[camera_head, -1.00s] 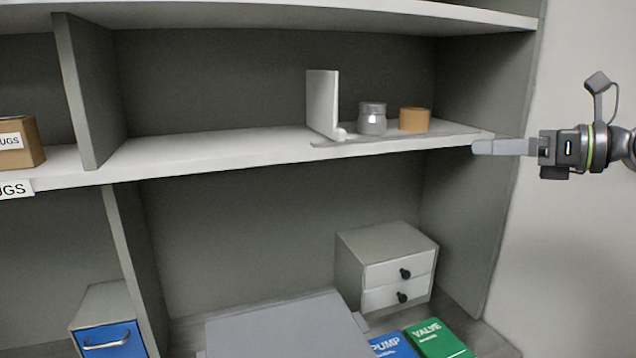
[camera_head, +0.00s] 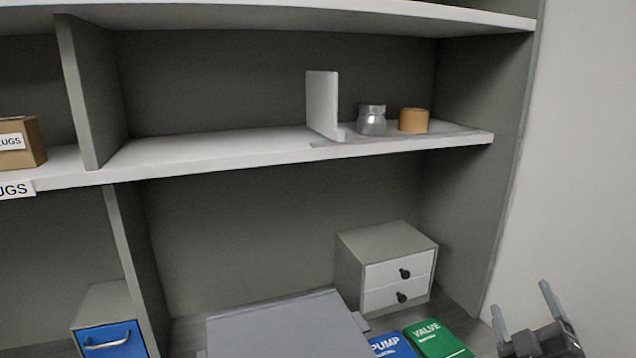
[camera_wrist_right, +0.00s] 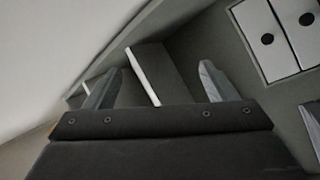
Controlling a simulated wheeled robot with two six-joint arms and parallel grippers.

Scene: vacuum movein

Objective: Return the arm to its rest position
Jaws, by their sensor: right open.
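My right gripper (camera_head: 522,308) is at the lower right of the head view, in front of the wall and the shelf's right side. Its two grey fingers are spread apart with nothing between them. In the right wrist view the open fingers (camera_wrist_right: 160,88) point toward the shelf unit, away from any object. My left gripper is not in view.
The upper shelf (camera_head: 220,147) holds a white bracket (camera_head: 322,103), a metal jar (camera_head: 371,121) and a tan roll (camera_head: 413,121). Below are a drawer box (camera_head: 385,262), a grey case (camera_head: 285,328), and blue (camera_head: 392,346) and green (camera_head: 438,338) boxes. A blue-fronted drawer (camera_head: 110,341) is lower left.

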